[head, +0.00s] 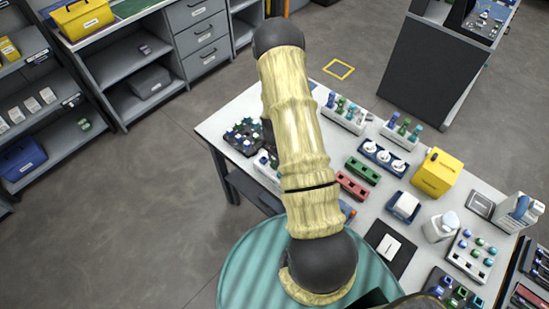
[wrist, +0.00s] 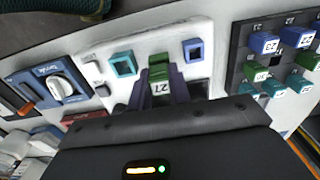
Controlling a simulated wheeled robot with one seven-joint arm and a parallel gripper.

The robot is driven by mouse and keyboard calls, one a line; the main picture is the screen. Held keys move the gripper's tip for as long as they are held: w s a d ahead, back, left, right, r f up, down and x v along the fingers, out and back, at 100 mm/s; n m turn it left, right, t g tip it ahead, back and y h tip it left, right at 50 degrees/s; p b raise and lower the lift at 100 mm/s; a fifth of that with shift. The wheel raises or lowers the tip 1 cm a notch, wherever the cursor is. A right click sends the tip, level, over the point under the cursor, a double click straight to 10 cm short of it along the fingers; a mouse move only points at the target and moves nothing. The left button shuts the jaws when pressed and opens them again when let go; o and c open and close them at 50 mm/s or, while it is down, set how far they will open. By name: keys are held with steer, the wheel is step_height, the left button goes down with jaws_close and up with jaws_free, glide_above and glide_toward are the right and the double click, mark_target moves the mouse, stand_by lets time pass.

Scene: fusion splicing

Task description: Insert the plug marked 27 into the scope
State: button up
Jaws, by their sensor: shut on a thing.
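A green plug with a white label (wrist: 160,87), which reads 27 upside down, is between the dark fingers of my gripper (wrist: 161,80) in the wrist view. The gripper is shut on it. The plug is at the front of a white block (wrist: 205,38) with a teal square socket (wrist: 123,64) to its left and a blue one (wrist: 193,51) to its right. I cannot tell whether the plug touches the block. No label I can read names the scope. In the head view my arm hides the gripper and the plug.
A dark tray of blue, green and teal plugs (wrist: 244,68) stands right of the block. A blue device with a white dial (wrist: 62,86) stands left. In the head view the white table (head: 218,127) also carries plug racks, a yellow box (head: 437,172) and a white bottle (head: 440,227).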

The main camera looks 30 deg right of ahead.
steer(key=shift+f, duration=0.2)
stand_by(0.5)
steer(key=o, duration=0.9)
steer(key=shift+o, duration=0.2)
steer(key=shift+r, duration=0.1)
steer(key=shift+r+p, duration=1.7)
steer(key=shift+r, duration=1.25)
